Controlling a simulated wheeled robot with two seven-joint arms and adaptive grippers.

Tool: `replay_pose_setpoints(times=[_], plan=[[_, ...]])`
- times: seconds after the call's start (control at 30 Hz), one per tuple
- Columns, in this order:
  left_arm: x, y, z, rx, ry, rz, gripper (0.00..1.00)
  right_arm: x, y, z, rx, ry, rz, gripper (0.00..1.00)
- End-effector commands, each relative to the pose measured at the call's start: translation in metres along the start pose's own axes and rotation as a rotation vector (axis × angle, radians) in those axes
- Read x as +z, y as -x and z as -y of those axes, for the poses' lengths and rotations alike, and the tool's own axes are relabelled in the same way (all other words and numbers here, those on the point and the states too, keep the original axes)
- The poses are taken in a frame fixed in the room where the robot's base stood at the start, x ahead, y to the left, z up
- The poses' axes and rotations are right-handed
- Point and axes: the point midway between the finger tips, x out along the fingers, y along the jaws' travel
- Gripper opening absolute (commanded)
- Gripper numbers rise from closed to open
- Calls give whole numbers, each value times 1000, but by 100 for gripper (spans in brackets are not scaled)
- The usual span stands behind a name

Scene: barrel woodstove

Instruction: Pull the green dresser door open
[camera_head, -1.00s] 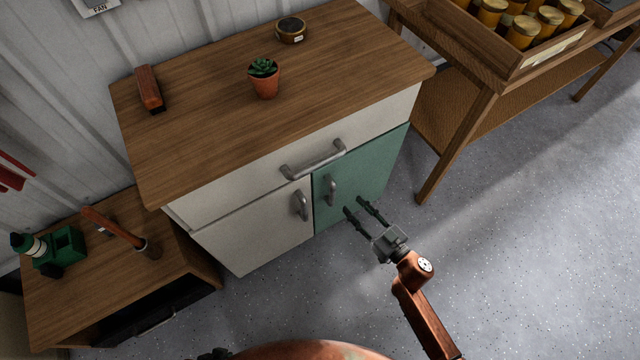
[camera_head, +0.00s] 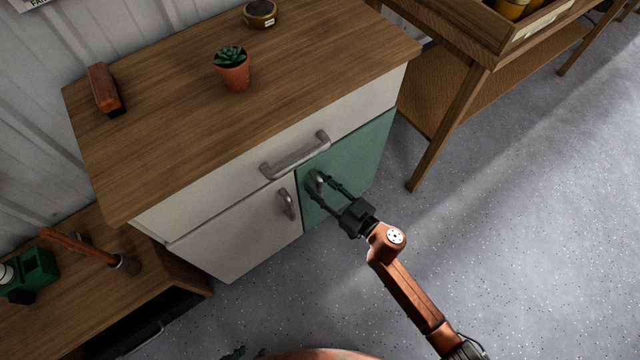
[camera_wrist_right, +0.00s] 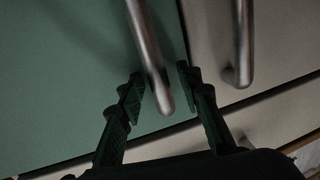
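The green dresser door (camera_head: 358,152) is shut, at the right of the dresser's lower front. Its grey bar handle (camera_head: 316,181) is near the door's left edge. In the wrist view the handle (camera_wrist_right: 149,50) runs down between the two dark fingers of my right gripper (camera_wrist_right: 161,78). The fingers are apart, one on each side of it, with a visible gap at least on the left. In the head view my right gripper (camera_head: 317,179) reaches the handle from the lower right. Only dark tips of my left gripper (camera_head: 236,353) show at the bottom edge.
The white door's handle (camera_head: 287,204) is close on the left, and the drawer handle (camera_head: 295,155) is just above. A potted succulent (camera_head: 233,70) stands on the dresser top. A wooden table (camera_head: 440,130) stands to the right. The floor (camera_head: 500,240) in front is clear.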

Motion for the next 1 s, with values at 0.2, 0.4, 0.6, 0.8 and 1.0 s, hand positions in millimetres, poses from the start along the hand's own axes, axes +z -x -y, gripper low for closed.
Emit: replay_pose_setpoints(times=[0.2,0.4,0.6,0.8,1.0], plan=[[0,0,0,0,0,0,40,0,0,0,1,0,0,26],[0,0,0,0,-1,1,40,0,1,0,1,0,0,13],[0,0,0,0,-1,1,40,0,1,0,1,0,0,0],[0,0,0,0,-1,2,40,0,1,-1,2,-1,1,0],[0,0,0,0,-1,2,40,0,1,-1,3,-1,1,0]])
